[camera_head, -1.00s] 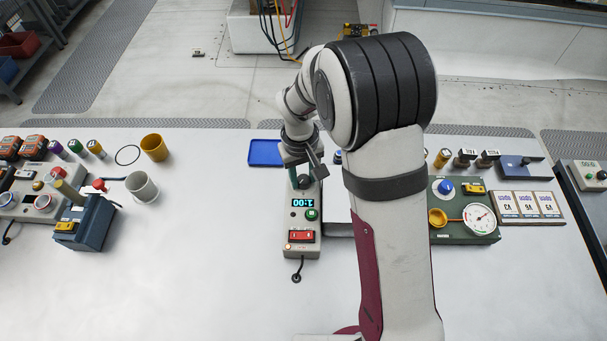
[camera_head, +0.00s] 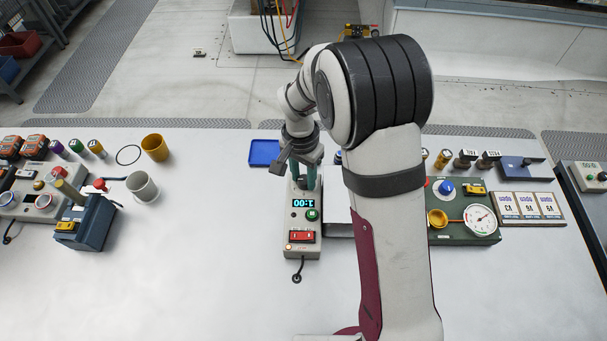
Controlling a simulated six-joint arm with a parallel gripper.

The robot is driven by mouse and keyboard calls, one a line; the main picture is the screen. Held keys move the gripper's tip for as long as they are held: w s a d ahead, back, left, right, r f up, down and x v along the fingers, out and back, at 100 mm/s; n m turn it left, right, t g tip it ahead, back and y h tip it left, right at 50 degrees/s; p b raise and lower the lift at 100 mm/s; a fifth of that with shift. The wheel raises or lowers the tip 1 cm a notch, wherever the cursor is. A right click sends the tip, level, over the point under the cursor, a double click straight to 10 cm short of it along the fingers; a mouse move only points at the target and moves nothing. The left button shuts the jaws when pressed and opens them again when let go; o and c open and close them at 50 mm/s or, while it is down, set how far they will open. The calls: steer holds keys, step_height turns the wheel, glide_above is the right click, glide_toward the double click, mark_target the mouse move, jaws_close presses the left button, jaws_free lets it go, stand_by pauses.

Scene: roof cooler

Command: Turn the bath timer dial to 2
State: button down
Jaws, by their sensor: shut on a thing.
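A long grey control box (camera_head: 303,244), which looks like the bath timer, lies in the middle of the table. It has a lit display (camera_head: 302,202) that reads about 1:00, a green round button (camera_head: 311,215) and a red rocker switch (camera_head: 302,236). My gripper (camera_head: 304,184) points down at the far end of this box, its teal fingers shut on the dial there. The fingers mostly hide the dial, so its pointer and number marks cannot be read.
A blue tray (camera_head: 263,152) lies behind and left of the box. My arm hides part of the table to its right. A green panel with a white gauge (camera_head: 480,220) stands right.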

mark_target(302, 177)
steer(key=m, duration=0.5)
steer(key=shift+w+m, duration=0.1)
steer(key=shift+m, duration=0.3)
stand_by(0.4)
steer(key=c, duration=0.5)
jaws_free()
step_height(302, 177, up, 16)
steer(key=shift+w+a, duration=0.15)
steer(key=shift+w, duration=0.1)
steer(key=shift+f, duration=0.1)
steer(key=s+d+r+n+y, duration=0.1)
steer(key=s+d+r, duration=0.15)
steer(key=s, duration=0.25)
steer(key=s+d+r+n, duration=0.1)
steer(key=s+d, duration=0.2)
steer(key=s, duration=0.2)
steer(key=s+d+f+n, duration=0.1)
steer(key=s+f+n, duration=0.1)
steer(key=s, duration=0.6)
steer(key=s+d+f+n+y, duration=0.1)
steer(key=s+f+n, duration=0.1)
steer(key=s, duration=0.6)
steer(key=shift+d+n, duration=0.4)
